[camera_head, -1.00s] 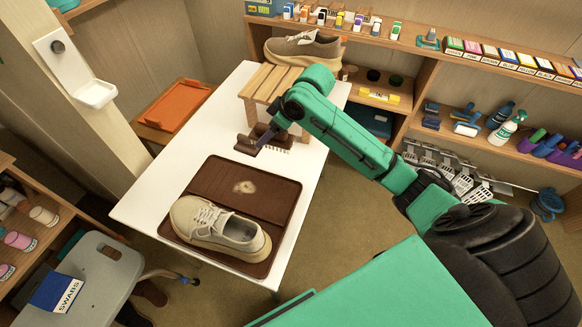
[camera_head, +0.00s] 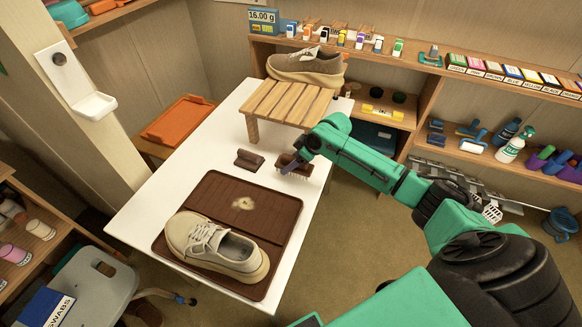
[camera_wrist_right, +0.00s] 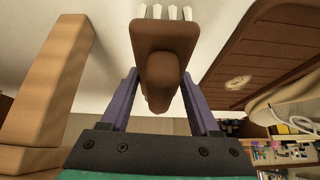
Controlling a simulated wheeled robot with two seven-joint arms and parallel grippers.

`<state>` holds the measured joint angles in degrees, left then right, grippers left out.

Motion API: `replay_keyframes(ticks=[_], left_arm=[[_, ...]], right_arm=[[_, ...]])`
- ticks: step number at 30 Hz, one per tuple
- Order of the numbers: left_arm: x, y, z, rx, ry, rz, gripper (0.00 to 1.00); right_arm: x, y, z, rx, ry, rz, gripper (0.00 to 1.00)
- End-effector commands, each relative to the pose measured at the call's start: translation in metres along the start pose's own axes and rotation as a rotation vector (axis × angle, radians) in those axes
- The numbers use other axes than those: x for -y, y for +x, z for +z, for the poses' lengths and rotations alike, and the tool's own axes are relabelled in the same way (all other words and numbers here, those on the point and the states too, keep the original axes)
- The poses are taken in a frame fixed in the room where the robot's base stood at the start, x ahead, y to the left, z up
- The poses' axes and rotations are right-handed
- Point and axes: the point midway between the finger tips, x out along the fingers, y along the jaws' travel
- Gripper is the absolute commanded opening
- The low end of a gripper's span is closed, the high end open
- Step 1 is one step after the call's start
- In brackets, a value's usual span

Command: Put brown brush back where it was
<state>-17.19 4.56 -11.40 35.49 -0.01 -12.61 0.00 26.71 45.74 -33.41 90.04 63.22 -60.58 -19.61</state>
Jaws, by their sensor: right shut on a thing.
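My right gripper (camera_head: 290,167) is shut on the brown brush (camera_head: 296,158), over the white table, just in front of the slatted wooden stand. The brush's pale bristles point down; whether they touch the table is hard to tell. In the right wrist view the brush (camera_wrist_right: 165,38) sits between the two purple fingers, pale bristles at the top edge. A second brown piece with a raised handle (camera_head: 249,159) rests on the table, a little left of the held brush and apart from it. My left gripper is not in view.
A beige shoe (camera_head: 215,246) lies on a brown mat (camera_head: 271,209) on the white table (camera_head: 190,150). The slatted wooden stand (camera_head: 283,101) holds another shoe (camera_head: 305,66). An orange tray (camera_head: 180,120) is at the left. The table's left strip is clear.

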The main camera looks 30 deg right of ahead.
Motion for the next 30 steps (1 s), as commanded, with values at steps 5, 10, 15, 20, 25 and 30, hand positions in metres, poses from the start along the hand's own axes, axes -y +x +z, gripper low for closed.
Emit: replay_keyframes(ticks=[5, 10, 15, 20, 25, 30], left_arm=[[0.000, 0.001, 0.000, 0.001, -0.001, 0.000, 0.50], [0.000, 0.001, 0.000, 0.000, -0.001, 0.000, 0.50], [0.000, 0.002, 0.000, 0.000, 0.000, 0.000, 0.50], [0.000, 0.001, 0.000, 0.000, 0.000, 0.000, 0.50], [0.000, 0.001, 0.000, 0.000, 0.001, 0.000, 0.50], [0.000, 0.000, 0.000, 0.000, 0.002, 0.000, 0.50]], right_arm=[[0.000, 0.020, 0.013, 0.000, 0.000, 0.000, 0.18], [-0.001, 0.020, 0.013, 0.000, -0.001, 0.000, 0.18], [0.000, 0.021, 0.013, 0.000, 0.000, 0.000, 0.92], [0.000, 0.021, 0.013, 0.000, 0.000, 0.000, 0.92], [-0.001, 0.019, 0.012, 0.000, 0.000, 0.000, 0.92], [-0.001, 0.002, 0.012, 0.000, -0.001, 0.001, 0.92]])
